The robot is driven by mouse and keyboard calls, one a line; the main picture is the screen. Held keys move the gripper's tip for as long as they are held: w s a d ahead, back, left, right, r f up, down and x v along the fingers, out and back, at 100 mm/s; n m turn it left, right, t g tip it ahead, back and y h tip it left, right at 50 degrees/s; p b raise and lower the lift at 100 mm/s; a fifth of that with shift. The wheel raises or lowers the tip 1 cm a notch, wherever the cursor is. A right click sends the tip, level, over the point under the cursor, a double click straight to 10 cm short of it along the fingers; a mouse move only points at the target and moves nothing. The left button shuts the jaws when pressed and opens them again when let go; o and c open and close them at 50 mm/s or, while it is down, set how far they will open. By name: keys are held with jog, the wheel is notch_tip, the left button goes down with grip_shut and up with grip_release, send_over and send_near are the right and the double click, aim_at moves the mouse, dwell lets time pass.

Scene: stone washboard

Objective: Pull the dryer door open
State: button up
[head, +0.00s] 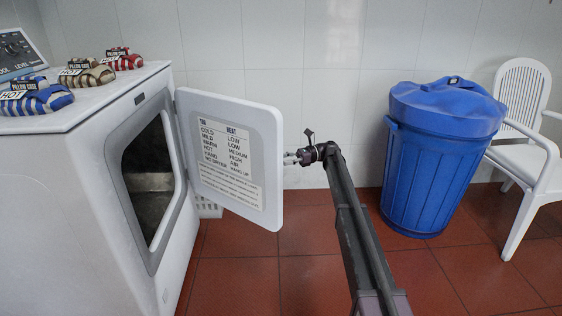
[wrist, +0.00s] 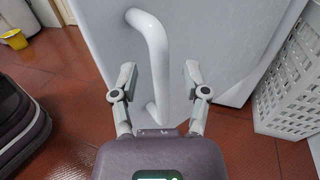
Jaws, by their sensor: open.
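The white dryer (head: 60,200) stands at the left in the head view. Its door (head: 272,165) is swung well out from the dark opening (head: 150,185), with its inner face and a printed label towards the camera. My gripper (head: 292,158) is by the door's right edge, partly behind it. In the wrist view, my gripper (wrist: 160,75) is open, with a finger on each side of the door's white curved handle (wrist: 154,45). The handle passes between the fingers with gaps at both sides. The handle is hidden in the head view.
A blue lidded bin (head: 435,170) and a white chair (head: 525,150) stand at the right. A white slatted basket (wrist: 292,75) is near the door, and a yellow bucket (wrist: 14,39) lies farther off.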

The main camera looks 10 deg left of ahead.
jog(key=v, duration=0.5)
jog(key=shift+d, duration=0.15)
